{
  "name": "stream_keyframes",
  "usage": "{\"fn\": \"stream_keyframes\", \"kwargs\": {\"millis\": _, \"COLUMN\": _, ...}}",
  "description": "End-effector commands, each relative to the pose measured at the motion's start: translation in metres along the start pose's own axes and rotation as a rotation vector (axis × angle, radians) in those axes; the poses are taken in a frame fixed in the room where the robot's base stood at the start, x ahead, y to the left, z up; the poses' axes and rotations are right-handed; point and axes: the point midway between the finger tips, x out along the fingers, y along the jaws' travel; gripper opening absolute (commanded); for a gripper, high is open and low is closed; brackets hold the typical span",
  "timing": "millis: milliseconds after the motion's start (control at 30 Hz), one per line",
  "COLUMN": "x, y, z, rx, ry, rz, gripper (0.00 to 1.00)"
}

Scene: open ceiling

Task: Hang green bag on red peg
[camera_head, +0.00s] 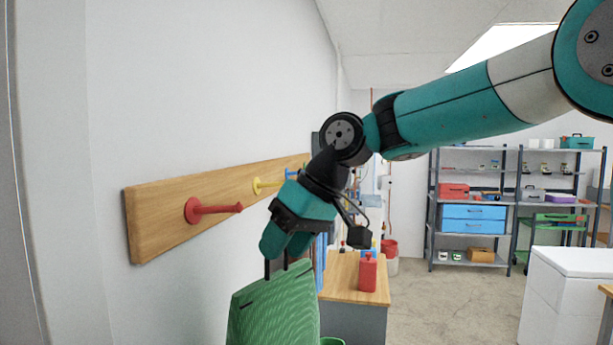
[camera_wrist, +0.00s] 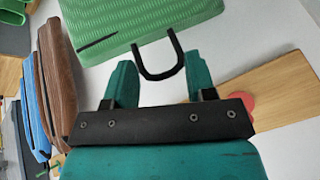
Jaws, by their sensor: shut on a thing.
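The green bag (camera_head: 272,306) hangs below my gripper (camera_head: 282,250) in the head view, its lower part cut off by the picture edge. Its black loop handle (camera_wrist: 162,76) shows between the two teal fingers of my gripper (camera_wrist: 161,82) in the wrist view, and the ribbed green body (camera_wrist: 140,24) lies beyond them. My gripper is shut on the handle. The red peg (camera_head: 215,209) sticks out from the wooden board (camera_head: 158,218) on the left wall, left of and slightly higher than my fingertips. In the wrist view only a red edge (camera_wrist: 241,103) shows behind my gripper.
A yellow peg (camera_head: 266,185) and a blue peg (camera_head: 291,173) sit farther along the board. A wooden-topped bench (camera_head: 345,285) with a red bottle (camera_head: 368,272) stands beyond the bag. Brown (camera_wrist: 58,82) and blue (camera_wrist: 34,105) items show at left in the wrist view.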

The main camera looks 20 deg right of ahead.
Motion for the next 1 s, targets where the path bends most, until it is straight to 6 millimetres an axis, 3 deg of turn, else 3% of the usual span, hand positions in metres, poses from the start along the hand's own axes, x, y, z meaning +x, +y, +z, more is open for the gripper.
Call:
{"fn": "stream_keyframes", "kwargs": {"millis": 33, "x": -0.023, "y": -0.01, "z": -0.003, "rx": -0.027, "ry": -0.002, "rz": -0.008, "gripper": 0.01}}
{"fn": "stream_keyframes", "kwargs": {"millis": 100, "x": -0.044, "y": -0.022, "z": -0.001, "rx": -0.057, "ry": -0.013, "rz": -0.022, "gripper": 0.01}}
{"fn": "stream_keyframes", "kwargs": {"millis": 233, "x": -0.073, "y": -0.037, "z": 0.004, "rx": -0.097, "ry": -0.029, "rz": -0.044, "gripper": 0.01}}
{"fn": "stream_keyframes", "kwargs": {"millis": 400, "x": -0.095, "y": -0.047, "z": 0.01, "rx": -0.126, "ry": -0.041, "rz": -0.06, "gripper": 0.01}}
{"fn": "stream_keyframes", "kwargs": {"millis": 600, "x": -0.1, "y": -0.051, "z": 0.011, "rx": -0.136, "ry": -0.047, "rz": -0.066, "gripper": 0.01}}
{"fn": "stream_keyframes", "kwargs": {"millis": 1000, "x": -0.086, "y": -0.059, "z": -0.005, "rx": -0.137, "ry": -0.046, "rz": -0.067, "gripper": 0.01}}
